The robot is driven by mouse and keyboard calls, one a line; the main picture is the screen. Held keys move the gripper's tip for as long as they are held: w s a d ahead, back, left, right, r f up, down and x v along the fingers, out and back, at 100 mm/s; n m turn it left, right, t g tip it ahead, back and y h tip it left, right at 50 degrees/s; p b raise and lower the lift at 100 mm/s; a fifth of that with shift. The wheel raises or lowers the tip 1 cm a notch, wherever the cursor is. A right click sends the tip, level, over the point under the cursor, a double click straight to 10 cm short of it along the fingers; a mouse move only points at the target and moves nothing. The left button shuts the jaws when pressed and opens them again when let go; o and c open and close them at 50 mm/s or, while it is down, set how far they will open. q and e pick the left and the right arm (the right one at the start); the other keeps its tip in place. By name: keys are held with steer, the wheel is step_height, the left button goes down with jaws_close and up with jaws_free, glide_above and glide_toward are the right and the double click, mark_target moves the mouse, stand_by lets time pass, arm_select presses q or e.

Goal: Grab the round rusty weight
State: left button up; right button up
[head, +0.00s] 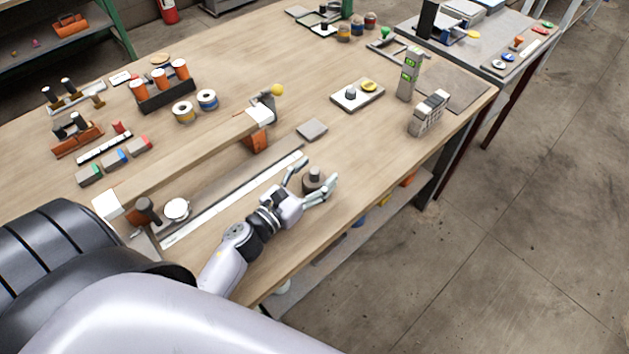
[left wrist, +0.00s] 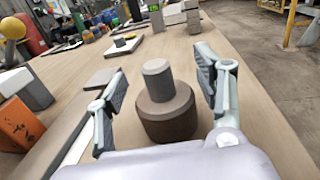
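The round rusty weight (left wrist: 166,115) is a brown cylinder with a narrower grey knob on top. It stands upright on the wooden table near its front edge, and it also shows in the head view (head: 314,184). My left gripper (head: 313,180) is open, with one finger on each side of the weight. In the left wrist view the fingers of my left gripper (left wrist: 161,85) show gaps to the weight on both sides. My right gripper is not in view.
A long wooden beam (head: 190,163) and a white strip (head: 235,199) lie left of the weight. A grey square plate (head: 312,129) lies behind it. A hollow brick (head: 429,113) stands farther right. The table's front edge is close by.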

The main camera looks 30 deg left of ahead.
arm_select(q)
jaws_close()
stand_by(0.6)
steer(key=shift+w+a+r, duration=0.1)
steer(key=shift+r, duration=0.05)
stand_by(0.3)
